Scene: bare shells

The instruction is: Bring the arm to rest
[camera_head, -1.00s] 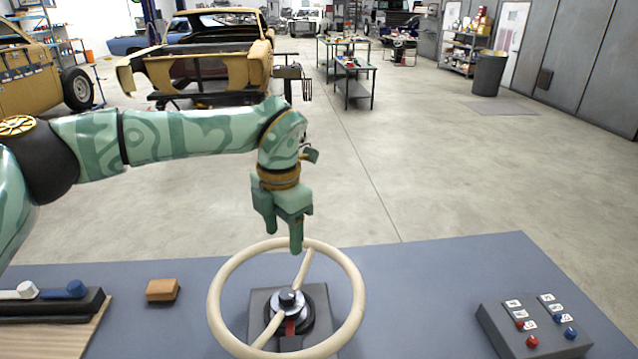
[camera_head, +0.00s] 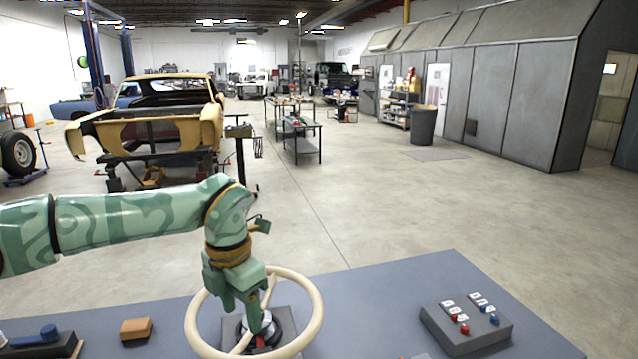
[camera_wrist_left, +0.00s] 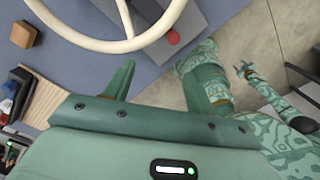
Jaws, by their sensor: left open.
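My left gripper (camera_head: 246,312) hangs from the green patterned arm that comes in from the left. It is open and empty, fingers pointing down. In the head view it overlaps the cream steering wheel (camera_head: 317,310) and hides part of its hub. In the left wrist view the open fingers (camera_wrist_left: 158,88) have nothing between them, and the wheel rim (camera_wrist_left: 165,22) shows beyond them, apart.
The blue-grey bench top (camera_head: 395,285) carries a button box (camera_head: 468,338) at right, an orange-brown block (camera_head: 136,328) and a blue-handled lever unit (camera_head: 45,340) at left. Car shells and the yellow frame (camera_head: 150,135) stand far behind. Open floor (camera_head: 400,205) lies past the bench.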

